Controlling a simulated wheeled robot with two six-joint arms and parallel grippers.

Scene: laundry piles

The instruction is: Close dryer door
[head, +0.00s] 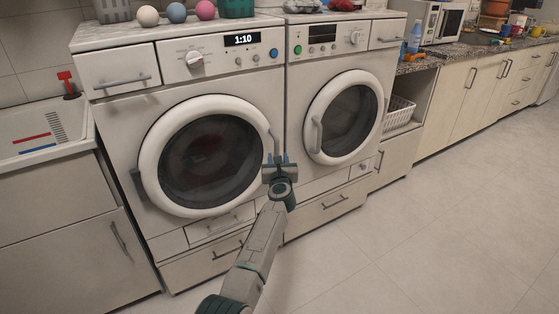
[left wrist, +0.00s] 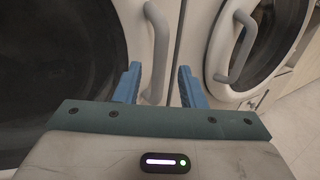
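Two white front-loading machines stand side by side; I cannot tell from markings which is the dryer. The left machine's round door (head: 165,122) has its hinge at left and its curved handle (head: 272,142) at right. It lies at or near the machine's front; I cannot tell if it is fully shut. The right machine's door (head: 370,88) looks shut, with its handle (head: 317,134) at left. My left gripper (head: 279,160) is at the left door's handle. Its blue fingers (left wrist: 160,86) are apart, with that handle (left wrist: 158,50) showing between them. Contact is unclear. My right gripper is not in view.
Drawers (head: 333,207) lie below the machines. A white sink unit (head: 38,132) stands at left. A counter with a microwave (head: 443,22) and cabinets runs along the right, with a white basket (head: 398,115) in an open shelf. The tiled floor (head: 430,220) is clear.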

